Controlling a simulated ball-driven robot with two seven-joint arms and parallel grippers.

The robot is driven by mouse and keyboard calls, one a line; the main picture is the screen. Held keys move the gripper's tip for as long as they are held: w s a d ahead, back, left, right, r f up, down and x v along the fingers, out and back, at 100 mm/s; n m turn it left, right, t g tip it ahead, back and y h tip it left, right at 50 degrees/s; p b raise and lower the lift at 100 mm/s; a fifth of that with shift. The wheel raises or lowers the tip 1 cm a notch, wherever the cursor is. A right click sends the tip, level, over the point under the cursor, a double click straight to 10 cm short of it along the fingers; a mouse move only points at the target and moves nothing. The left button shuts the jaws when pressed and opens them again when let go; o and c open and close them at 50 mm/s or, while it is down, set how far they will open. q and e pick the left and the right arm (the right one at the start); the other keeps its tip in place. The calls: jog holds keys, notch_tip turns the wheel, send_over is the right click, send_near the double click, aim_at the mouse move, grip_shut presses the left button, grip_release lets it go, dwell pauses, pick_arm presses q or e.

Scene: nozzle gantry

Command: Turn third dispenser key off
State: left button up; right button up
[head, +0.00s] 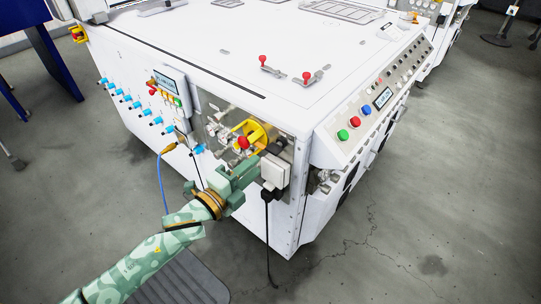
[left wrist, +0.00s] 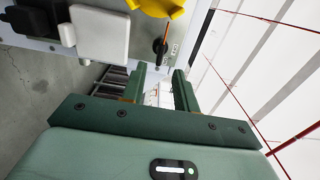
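My left gripper (head: 250,168) is in front of the machine's valve recess, close to the yellow wheel and a white box. In the left wrist view its two fingers (left wrist: 160,72) stand apart with a clear gap and nothing between them. A small black key-like knob (left wrist: 160,46) with an orange-red line shows on the panel just beyond the fingertips, apart from them. It is hidden or too small to make out in the head view. I cannot tell from its label whether it is the third dispenser key. My right gripper is not in view.
The white machine (head: 240,50) fills the middle. A yellow wheel (head: 257,133), a red knob (head: 243,143) and a white box (head: 273,171) with a hanging black cable crowd the recess. Several blue-tipped valves (head: 126,97) line the left face. Floor (head: 400,230) at right is clear.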

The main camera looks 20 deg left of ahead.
aim_at(274, 149)
pick_arm(q)
jog(key=b+x, duration=0.2)
jog(key=x, duration=0.5)
grip_shut()
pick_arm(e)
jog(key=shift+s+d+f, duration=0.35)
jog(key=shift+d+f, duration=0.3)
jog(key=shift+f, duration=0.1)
